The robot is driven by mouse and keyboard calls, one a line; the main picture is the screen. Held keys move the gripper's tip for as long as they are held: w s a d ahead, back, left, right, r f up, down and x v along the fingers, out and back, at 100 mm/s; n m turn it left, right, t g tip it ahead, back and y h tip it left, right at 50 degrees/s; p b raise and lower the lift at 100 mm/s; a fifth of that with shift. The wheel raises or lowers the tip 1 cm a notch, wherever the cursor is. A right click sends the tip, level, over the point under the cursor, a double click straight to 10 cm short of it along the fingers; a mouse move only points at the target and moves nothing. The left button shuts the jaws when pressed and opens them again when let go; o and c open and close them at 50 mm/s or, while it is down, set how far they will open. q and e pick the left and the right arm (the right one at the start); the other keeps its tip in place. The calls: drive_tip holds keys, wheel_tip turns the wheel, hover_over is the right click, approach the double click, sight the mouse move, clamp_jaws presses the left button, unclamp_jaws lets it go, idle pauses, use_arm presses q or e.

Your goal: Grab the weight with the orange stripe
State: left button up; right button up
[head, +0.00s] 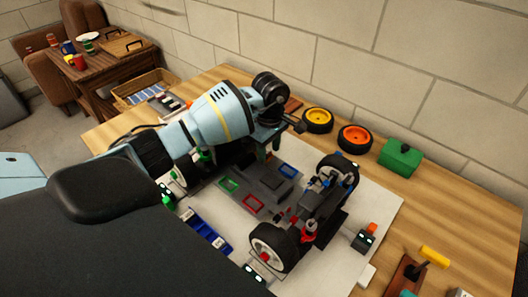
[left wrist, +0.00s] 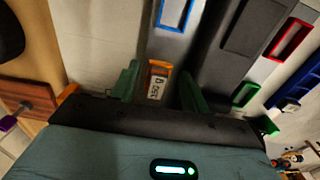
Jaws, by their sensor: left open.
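The weight with the orange stripe (left wrist: 157,83) shows in the left wrist view as a small block with an orange band and a pale label with dark marks. It lies between the two green fingers of my left gripper (left wrist: 160,76), which is open around it. Gaps show on both sides of the weight, so the fingers do not grip it. In the head view my left gripper (head: 267,151) reaches down behind the car chassis (head: 262,189); the weight is hidden there. My right gripper is not in view.
The chassis has blue (head: 287,170), green (head: 229,186) and red (head: 254,202) outlined slots. A wheeled axle assembly (head: 318,205) stands to the right. Yellow (head: 317,119) and orange (head: 354,137) wheels and a green box (head: 400,157) stand near the wall. A blue part (head: 207,232) lies in front.

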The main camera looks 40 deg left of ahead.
sight(269, 152)
use_arm(q)
drive_tip(key=shift+c, duration=0.4)
clamp_jaws()
drive_tip(key=shift+r, duration=0.1)
drive_tip(key=shift+a+r, duration=0.1)
drive_tip(key=shift+r, duration=0.4)
wheel_tip(269, 152, up, 2)
drive_tip(key=shift+r, duration=0.15)
drive_tip(key=s, duration=0.5)
drive_tip(key=s+r, duration=0.1)
drive_tip(key=s, duration=0.4)
drive_tip(key=s+b, duration=0.1)
drive_tip(key=s, duration=0.5)
drive_tip(key=shift+a+r, duration=0.25)
drive_tip(key=shift+a, duration=0.1)
